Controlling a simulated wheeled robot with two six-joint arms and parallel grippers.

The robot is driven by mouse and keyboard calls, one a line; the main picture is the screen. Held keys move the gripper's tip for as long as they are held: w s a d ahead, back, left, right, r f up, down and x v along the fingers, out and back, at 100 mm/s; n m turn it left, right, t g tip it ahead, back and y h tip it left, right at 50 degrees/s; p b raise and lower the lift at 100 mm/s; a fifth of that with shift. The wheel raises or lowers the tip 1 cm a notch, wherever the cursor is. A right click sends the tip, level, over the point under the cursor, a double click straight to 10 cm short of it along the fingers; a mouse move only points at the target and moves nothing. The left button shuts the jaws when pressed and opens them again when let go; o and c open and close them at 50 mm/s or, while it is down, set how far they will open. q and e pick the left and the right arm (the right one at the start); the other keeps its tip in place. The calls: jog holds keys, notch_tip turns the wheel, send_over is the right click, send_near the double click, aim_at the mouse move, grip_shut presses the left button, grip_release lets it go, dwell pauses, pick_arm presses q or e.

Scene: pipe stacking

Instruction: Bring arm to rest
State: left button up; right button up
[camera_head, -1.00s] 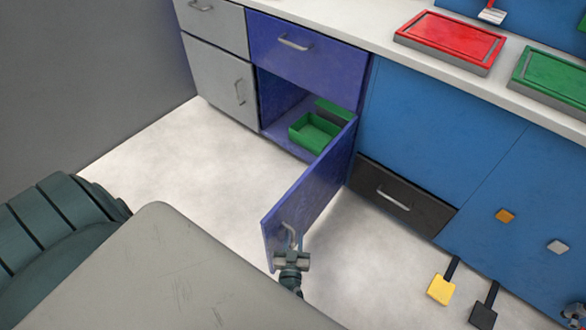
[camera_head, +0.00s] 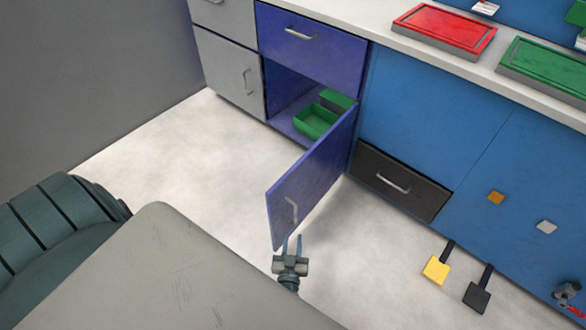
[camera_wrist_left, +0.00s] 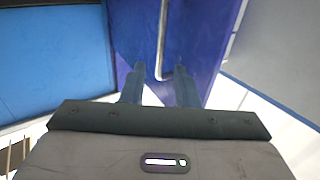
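My left gripper (camera_head: 292,241) is open and empty in the head view, just below the handle (camera_head: 292,211) of the open purple cabinet door (camera_head: 310,185). In the left wrist view, the two fingers of my left gripper (camera_wrist_left: 159,72) stand apart. The door's handle (camera_wrist_left: 162,40) shows ahead, in line with the gap between them, and the fingers do not grip it. My right gripper is not in view.
The purple cabinet stands open with a green bin (camera_head: 315,122) inside. A dark drawer (camera_head: 400,183), a yellow pedal (camera_head: 436,270) and a black pedal (camera_head: 477,296) are to the right. A red tray (camera_head: 445,30) and a green tray (camera_head: 545,67) lie on the worktop. Floor left of the door is clear.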

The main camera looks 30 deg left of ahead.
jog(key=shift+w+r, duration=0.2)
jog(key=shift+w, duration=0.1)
